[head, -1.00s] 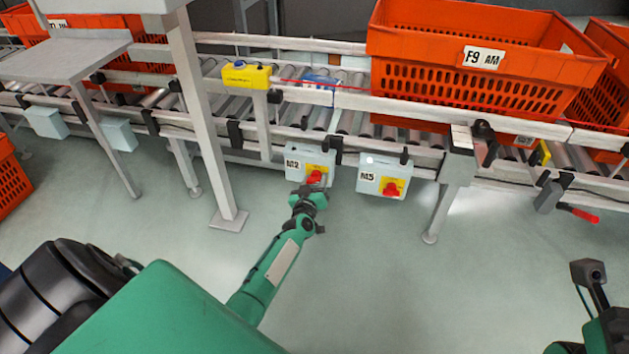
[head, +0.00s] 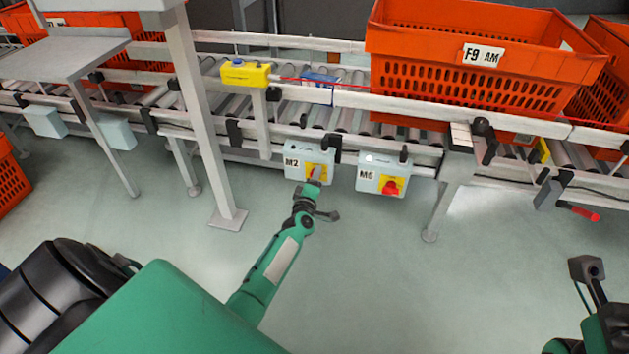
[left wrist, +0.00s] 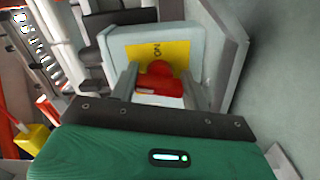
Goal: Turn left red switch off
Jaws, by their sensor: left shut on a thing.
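The left red switch (left wrist: 160,82) is a knob on a yellow plate (left wrist: 160,52) with an "ON" mark, which looks turned sideways in the left wrist view. It sits on the grey box labelled M2 (head: 295,164) below the conveyor. My left gripper (left wrist: 160,88) is shut on the knob, one finger on each side. In the head view my left gripper (head: 310,185) covers part of the knob. A dark part of my right arm (head: 590,270) shows at the lower right; whether its gripper is open or shut is unclear.
A second grey box, M5 (head: 368,178), with its own red switch (head: 391,187) hangs just right of M2. A grey post (head: 203,120) stands to the left. Orange totes (head: 440,60) rest on the roller conveyor. The floor in front is clear.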

